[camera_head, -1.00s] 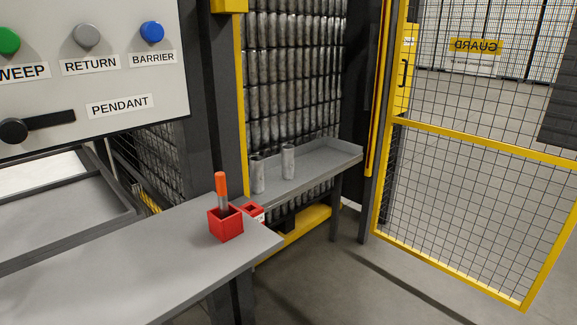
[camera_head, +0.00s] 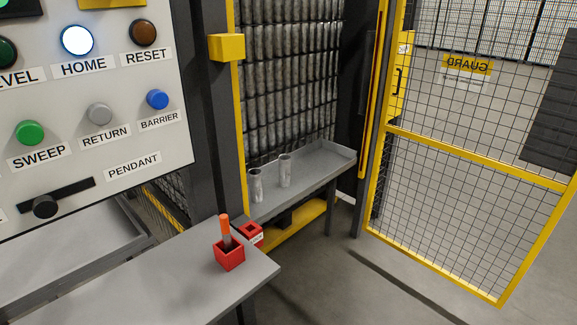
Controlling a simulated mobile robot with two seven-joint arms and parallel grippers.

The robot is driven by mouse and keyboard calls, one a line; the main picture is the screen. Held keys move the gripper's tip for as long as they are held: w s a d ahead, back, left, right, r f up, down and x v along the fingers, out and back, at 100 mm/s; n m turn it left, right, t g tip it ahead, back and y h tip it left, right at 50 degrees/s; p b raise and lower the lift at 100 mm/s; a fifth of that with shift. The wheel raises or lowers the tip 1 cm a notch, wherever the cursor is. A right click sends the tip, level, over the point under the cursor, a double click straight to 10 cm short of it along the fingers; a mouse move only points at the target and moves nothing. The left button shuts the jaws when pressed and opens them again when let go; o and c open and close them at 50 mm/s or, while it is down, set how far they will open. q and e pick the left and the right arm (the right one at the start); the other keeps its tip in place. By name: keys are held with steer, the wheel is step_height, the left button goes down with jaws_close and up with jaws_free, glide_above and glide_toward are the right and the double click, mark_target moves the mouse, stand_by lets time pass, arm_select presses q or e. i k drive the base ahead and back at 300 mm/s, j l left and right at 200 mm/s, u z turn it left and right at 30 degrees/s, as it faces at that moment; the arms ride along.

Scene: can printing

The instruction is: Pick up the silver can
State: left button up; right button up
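Two silver cans stand upright on a grey shelf tray in the head view. The left silver can (camera_head: 256,186) is near the tray's left end, and the right silver can (camera_head: 285,171) stands a little farther back. I cannot tell which one the task means. Many more silver cans (camera_head: 290,80) are stacked in rows behind the frame at the back. Neither of my grippers is in view.
A grey table (camera_head: 190,270) in front holds a red box (camera_head: 230,258) with an orange-topped stick. A control panel (camera_head: 95,100) with buttons fills the upper left. The yellow mesh guard door (camera_head: 460,170) stands open at the right, with clear floor near it.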

mark_target(284, 160)
steer(key=i+l+z, duration=0.35)
steer(key=i, duration=0.15)
steer(key=i+z, duration=0.35)
steer(key=i, duration=0.15)
